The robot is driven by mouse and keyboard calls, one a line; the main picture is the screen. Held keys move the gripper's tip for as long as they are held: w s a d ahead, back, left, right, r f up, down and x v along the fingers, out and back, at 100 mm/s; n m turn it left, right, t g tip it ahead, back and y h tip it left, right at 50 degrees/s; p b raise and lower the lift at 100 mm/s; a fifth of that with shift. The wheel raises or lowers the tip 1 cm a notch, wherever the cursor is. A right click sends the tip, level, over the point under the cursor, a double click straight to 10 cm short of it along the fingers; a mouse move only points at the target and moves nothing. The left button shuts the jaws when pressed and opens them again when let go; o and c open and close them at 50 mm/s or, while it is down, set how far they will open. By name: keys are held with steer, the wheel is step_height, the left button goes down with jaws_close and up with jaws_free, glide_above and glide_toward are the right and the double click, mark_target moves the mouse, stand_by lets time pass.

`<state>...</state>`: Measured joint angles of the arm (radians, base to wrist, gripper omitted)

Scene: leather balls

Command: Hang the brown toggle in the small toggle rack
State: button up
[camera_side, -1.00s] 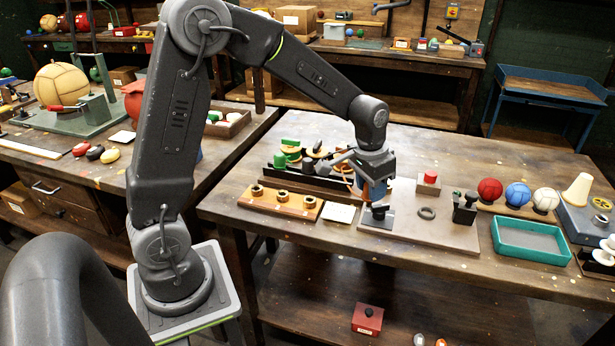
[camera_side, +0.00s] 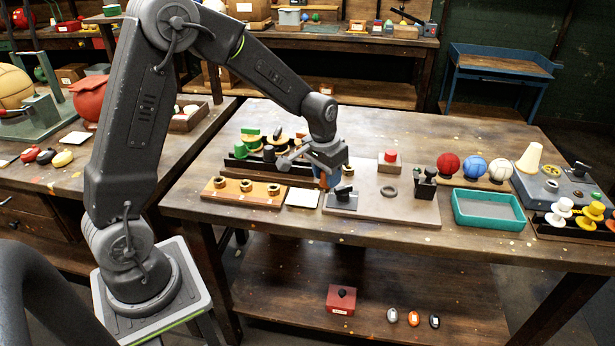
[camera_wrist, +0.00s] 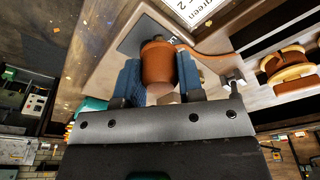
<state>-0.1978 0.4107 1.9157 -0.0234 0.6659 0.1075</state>
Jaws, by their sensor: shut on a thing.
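My gripper (camera_side: 326,178) is low over the pale board, beside a dark block (camera_side: 342,198). In the wrist view its blue-padded fingers (camera_wrist: 160,75) are shut on a brown, rounded cylinder (camera_wrist: 158,66). An orange-brown strap or cord (camera_wrist: 205,51) runs right from behind it; I cannot tell whether they are joined. A dark rack (camera_side: 238,164) at the back left holds green, tan and dark pieces, partly hidden by my arm. A second dark rack (camera_side: 547,226) at the right edge holds white and yellow spool-shaped pieces. I cannot tell which is the small toggle rack.
A wooden block with brass rings (camera_side: 211,194) and a white card (camera_side: 303,197) lie left of the board (camera_side: 395,213). On it are a red button box (camera_side: 389,166) and a dark ring (camera_side: 390,192). Right are a teal tray (camera_side: 490,224) and several balls (camera_side: 473,168).

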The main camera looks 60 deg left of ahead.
steer(key=w+a+r+n, duration=0.1)
steer(key=a+r+n, duration=0.15)
steer(key=a, duration=0.45)
steer(key=w+a+r+n, duration=0.1)
steer(key=a+r+n, duration=0.15)
steer(key=a, duration=0.55)
steer(key=shift+s+d+f+y, duration=0.15)
steer(key=shift+f+y, duration=0.05)
steer(key=shift+f, duration=0.8)
steer(key=shift+s+d+f+y, duration=0.1)
steer(key=shift+f+y, duration=0.1)
steer(key=shift+f, duration=0.75)
steer(key=shift+f, duration=1.65)
steer(key=o, duration=1)
steer(key=shift+c, duration=0.2)
step_height(320, 180, up, 14)
steer(key=s+d, duration=0.1)
steer(key=shift+s+f, duration=0.15)
steer(key=shift+s, duration=0.25)
